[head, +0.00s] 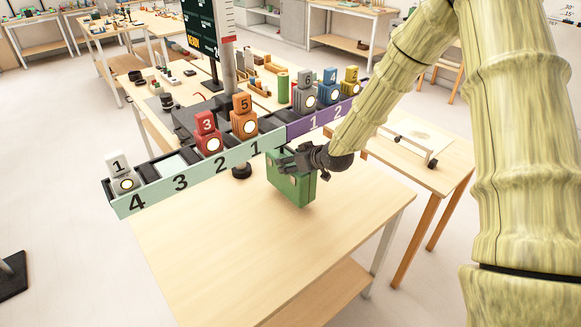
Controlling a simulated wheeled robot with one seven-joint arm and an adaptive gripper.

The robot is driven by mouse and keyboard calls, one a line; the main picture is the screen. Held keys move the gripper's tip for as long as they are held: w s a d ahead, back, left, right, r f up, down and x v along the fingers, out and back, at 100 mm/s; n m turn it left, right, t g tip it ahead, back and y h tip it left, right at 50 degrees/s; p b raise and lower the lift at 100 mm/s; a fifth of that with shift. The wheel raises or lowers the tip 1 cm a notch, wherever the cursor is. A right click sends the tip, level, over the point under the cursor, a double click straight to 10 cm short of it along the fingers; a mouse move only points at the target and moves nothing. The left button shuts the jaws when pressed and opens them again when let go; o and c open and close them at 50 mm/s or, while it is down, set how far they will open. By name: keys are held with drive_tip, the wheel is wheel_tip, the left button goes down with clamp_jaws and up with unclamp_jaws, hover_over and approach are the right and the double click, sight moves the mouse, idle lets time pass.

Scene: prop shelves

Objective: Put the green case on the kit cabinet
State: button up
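The green case (302,191) is a small upright box with its face turned toward me, at the middle of the head view over the light wooden table. My dark gripper (287,161) reaches in from the right, and its fingers lie across the top of the case. It appears shut on the case, though the far finger is partly hidden. I cannot tell whether the case's bottom touches the table. No thing in view is clearly marked as the kit cabinet.
A long numbered rack (190,180), with green and purple sections, holds several numbered blocks just behind the case. The wooden table (225,260) is bare in front. A side table (445,172) with a white frame stands right. Grey cabinets (325,22) and other benches stand farther back.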

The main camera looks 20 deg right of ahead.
drive_tip(key=shift+w+a, duration=0.2)
drive_tip(key=shift+w, duration=0.1)
drive_tip(key=shift+f+p, duration=0.9)
drive_tip(key=shift+f, duration=1)
drive_tip(key=o, duration=1.9)
drive_tip(key=shift+o, duration=0.2)
